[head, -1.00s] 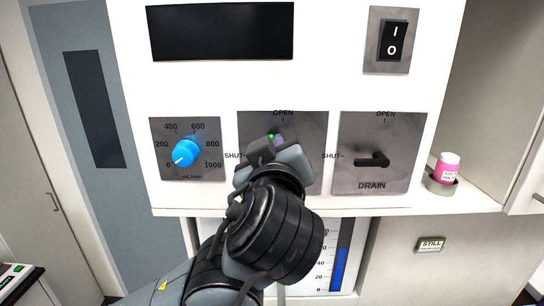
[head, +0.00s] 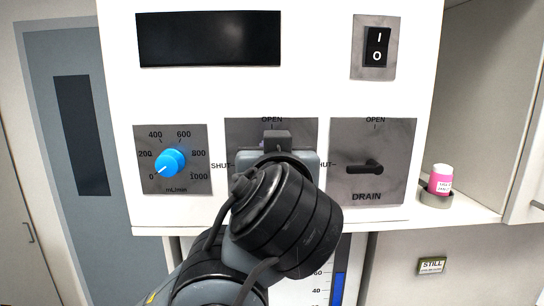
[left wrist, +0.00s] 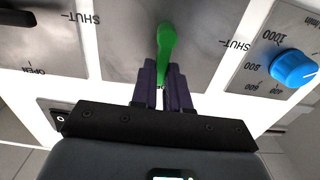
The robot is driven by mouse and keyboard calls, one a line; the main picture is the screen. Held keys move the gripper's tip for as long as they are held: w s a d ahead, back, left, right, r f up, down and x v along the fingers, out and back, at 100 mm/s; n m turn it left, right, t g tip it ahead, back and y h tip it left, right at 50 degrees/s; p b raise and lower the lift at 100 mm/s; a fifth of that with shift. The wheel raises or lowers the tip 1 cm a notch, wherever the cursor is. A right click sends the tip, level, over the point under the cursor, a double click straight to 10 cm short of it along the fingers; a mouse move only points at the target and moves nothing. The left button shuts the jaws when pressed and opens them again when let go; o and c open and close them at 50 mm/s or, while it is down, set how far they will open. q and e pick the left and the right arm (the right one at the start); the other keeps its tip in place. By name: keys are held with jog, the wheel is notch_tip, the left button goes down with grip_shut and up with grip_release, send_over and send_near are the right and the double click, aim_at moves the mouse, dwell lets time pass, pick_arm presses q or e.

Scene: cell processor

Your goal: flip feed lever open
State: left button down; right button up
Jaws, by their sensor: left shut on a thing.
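The feed lever (left wrist: 166,40) is green and shows in the left wrist view, which is upside down. It runs straight from its rounded end down between my fingers, in line with the OPEN side of its panel. My left gripper (left wrist: 162,88) is shut on it. In the head view my left gripper (head: 277,140) is upright in front of the middle panel (head: 236,133), just below the OPEN mark, and hides the lever. My right gripper is not in view.
The blue dial (head: 170,163) is left of the middle panel. The black drain lever (head: 362,168) is to the right and lies sideways, toward SHUT. A rocker switch (head: 376,47) and dark display (head: 209,39) are above. A pink-labelled bottle (head: 440,180) stands in a holder at right.

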pick_arm(q)
jog(key=c, duration=1.1)
grip_release()
jog(key=shift+s+b, duration=1.95)
jog(key=shift+s, duration=3.5)
